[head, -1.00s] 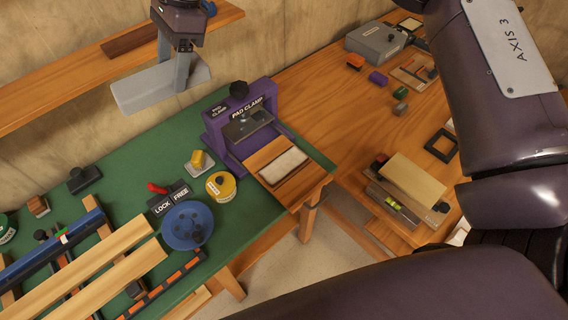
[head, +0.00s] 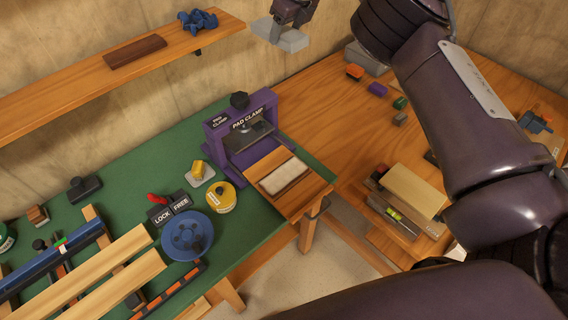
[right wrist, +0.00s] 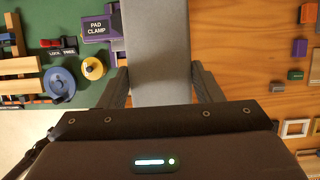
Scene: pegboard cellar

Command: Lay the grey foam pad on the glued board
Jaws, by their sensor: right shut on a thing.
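The grey foam pad (head: 292,42) is held in my right gripper (head: 279,27), high at the top of the head view. In the right wrist view the pad (right wrist: 158,48) is a long flat slab between the two fingers. The glued board (head: 304,194) is a wooden board with a whitish glue patch (head: 285,177), lying at the front of the purple pad clamp (head: 221,155). The pad is apart from the board, up and behind it in the head view. In the right wrist view the pad hides the board. My left gripper is out of view.
A wall shelf (head: 80,92) runs behind. Several small blocks and a tan block (head: 413,190) lie on the right-hand table.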

